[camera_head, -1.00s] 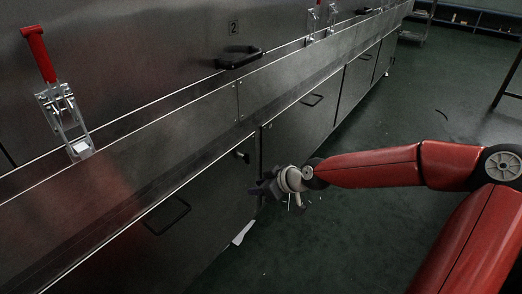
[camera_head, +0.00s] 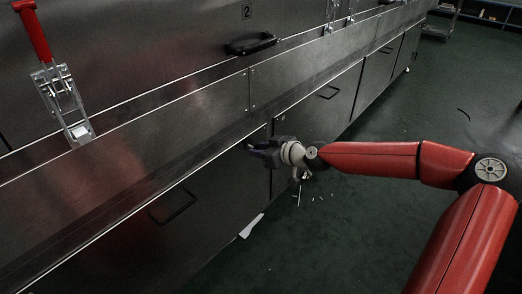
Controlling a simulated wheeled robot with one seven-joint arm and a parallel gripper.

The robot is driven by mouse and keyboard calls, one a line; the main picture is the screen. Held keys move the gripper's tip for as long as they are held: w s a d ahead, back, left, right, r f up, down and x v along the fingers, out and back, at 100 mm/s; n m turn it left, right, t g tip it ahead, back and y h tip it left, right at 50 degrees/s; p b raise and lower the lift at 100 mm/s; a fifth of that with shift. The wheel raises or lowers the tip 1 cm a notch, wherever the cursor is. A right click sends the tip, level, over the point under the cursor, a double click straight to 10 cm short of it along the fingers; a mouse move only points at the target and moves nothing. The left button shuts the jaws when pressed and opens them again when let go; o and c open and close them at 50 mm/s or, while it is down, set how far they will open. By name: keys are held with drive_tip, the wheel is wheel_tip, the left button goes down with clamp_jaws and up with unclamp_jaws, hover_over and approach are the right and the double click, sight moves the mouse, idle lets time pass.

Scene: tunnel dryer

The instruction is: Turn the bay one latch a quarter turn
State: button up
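My gripper (camera_head: 260,152) is in front of the lower steel door (camera_head: 205,200) of the dryer, at the door's upper right corner, with its dark fingers pointing left toward the panel. The spot where a small black latch shows on this door in the earlier frame is now behind my gripper, so the latch is hidden. I cannot tell whether the fingers touch it, or whether they are open or shut. No number for bay one is in view.
A red-handled toggle clamp (camera_head: 64,105) stands upright at the upper left. Pale scraps (camera_head: 251,226) lie on the green floor (camera_head: 345,235), which is mostly open.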

clamp_jaws()
idle(0.5)
drive_tip(key=m+g+y, duration=0.1)
drive_tip(key=m+y, duration=0.1)
drive_tip(key=m, duration=0.2)
drive_tip(key=f+m+g+y, duration=0.1)
drive_tip(key=m+y, duration=0.1)
drive_tip(key=m, duration=0.3)
drive_tip(key=w+m+g+y, duration=0.1)
drive_tip(key=m+y, duration=0.1)
drive_tip(key=m, duration=0.2)
drive_tip(key=shift+d+f+y, duration=0.15)
drive_tip(key=shift+d+y, duration=0.15)
drive_tip(key=shift+d, duration=0.1)
drive_tip(key=shift+m, duration=0.3)
idle(0.4)
